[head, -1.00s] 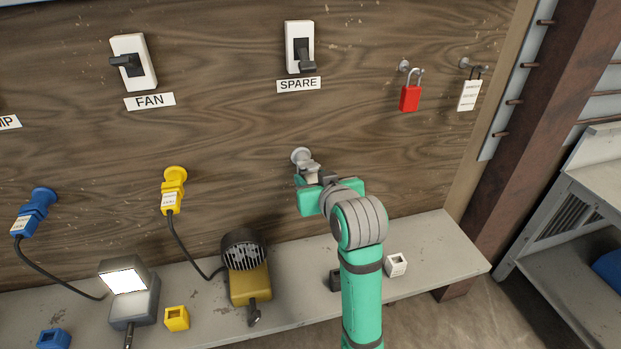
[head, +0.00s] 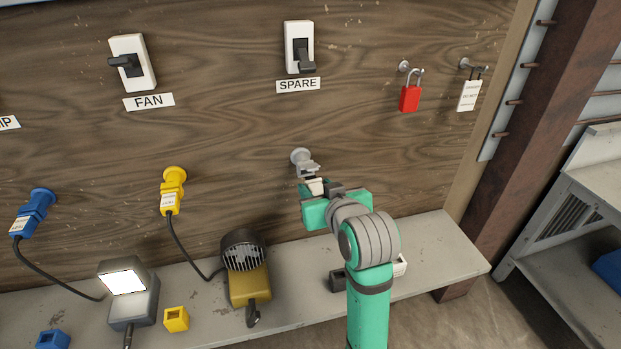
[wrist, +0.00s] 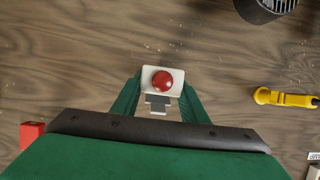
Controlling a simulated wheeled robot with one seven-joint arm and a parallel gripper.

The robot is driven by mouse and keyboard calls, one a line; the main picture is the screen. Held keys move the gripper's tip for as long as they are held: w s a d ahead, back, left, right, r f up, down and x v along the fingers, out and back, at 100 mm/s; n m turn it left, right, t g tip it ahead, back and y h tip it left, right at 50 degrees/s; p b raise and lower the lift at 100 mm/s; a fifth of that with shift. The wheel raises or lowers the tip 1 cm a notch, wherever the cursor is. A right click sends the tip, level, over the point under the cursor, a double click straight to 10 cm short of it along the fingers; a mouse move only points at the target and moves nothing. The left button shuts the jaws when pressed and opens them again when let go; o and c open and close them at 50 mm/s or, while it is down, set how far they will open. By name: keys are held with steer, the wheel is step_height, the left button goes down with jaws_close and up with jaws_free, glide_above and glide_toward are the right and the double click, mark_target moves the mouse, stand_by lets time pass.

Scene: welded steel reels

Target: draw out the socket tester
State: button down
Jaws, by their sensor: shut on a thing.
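The socket tester (wrist: 151,73) is a small white block with a red dome, between my gripper's green fingers in the wrist view. Its white body (head: 315,187) also shows in the head view, just below and in front of the grey socket (head: 302,158) under the SPARE switch. My gripper (wrist: 161,82) is shut on the tester. In the head view the socket's grey face shows clear above the tester, and the two look apart. My gripper and arm hide the tester's lower side.
The SPARE switch (head: 299,48) is above the socket. A yellow plug (head: 172,190) and a blue plug (head: 35,212) sit in sockets to the left. A yellow-based fan (head: 246,275) and a lit lamp (head: 127,290) stand on the shelf (head: 440,255). A red padlock (head: 409,97) hangs at right.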

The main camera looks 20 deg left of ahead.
steer(key=shift+s+d, duration=0.5)
steer(key=shift+s, duration=0.1)
steer(key=shift+s+d, duration=0.1)
steer(key=shift+s, duration=0.3)
steer(key=shift+s+d, duration=0.8)
steer(key=shift+s, duration=0.2)
